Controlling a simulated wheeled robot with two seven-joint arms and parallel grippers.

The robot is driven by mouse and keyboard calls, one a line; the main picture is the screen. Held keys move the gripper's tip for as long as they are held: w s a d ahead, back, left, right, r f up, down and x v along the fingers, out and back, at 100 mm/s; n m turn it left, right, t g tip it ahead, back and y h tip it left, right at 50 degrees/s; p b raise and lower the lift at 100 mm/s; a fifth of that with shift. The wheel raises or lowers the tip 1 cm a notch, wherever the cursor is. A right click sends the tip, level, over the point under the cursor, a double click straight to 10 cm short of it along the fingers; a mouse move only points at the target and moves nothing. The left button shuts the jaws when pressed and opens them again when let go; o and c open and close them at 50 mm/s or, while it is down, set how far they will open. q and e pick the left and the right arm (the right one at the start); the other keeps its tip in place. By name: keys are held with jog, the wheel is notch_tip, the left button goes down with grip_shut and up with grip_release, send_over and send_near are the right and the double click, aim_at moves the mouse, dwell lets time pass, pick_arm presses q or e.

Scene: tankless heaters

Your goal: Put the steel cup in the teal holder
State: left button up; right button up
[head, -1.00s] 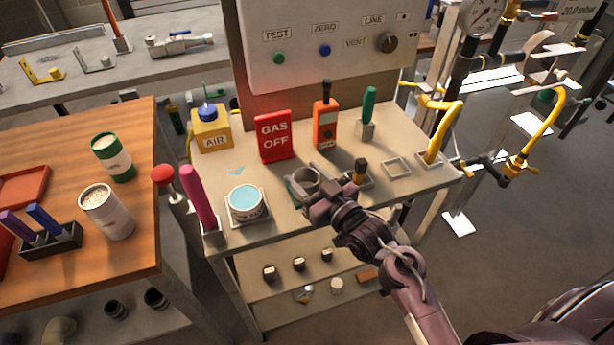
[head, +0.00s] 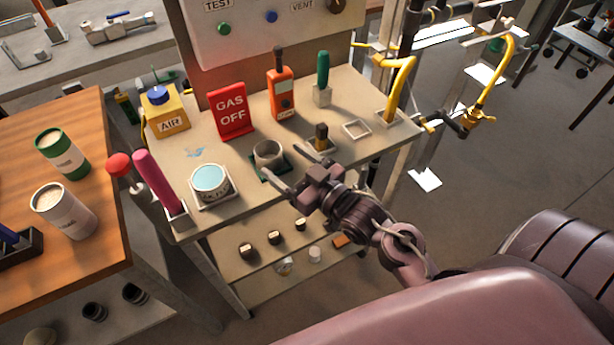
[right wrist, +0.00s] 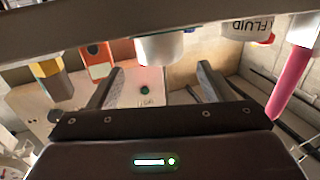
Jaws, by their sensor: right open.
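The steel cup (head: 268,154), a grey open-topped cylinder, stands upright on the work stand. It appears seated in the teal holder, a dark green square base (head: 258,174) showing around its foot. The right wrist view shows what looks like the cup (right wrist: 160,50) beyond the fingers. My right gripper (head: 284,178) is open and empty, just in front of the cup on the near side, apart from it. Its spread fingers (right wrist: 158,80) also show in the right wrist view. My left gripper is in neither view.
A tub with a light-blue top (head: 210,180) and a pink-handled tool (head: 160,182) stand left of the cup. A black-and-tan handle (head: 321,137) stands close right, near an empty square holder (head: 357,129). The red GAS OFF sign (head: 231,110) and orange meter (head: 280,92) stand behind.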

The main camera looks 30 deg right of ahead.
jog(key=v, duration=0.6)
dwell(0.5)
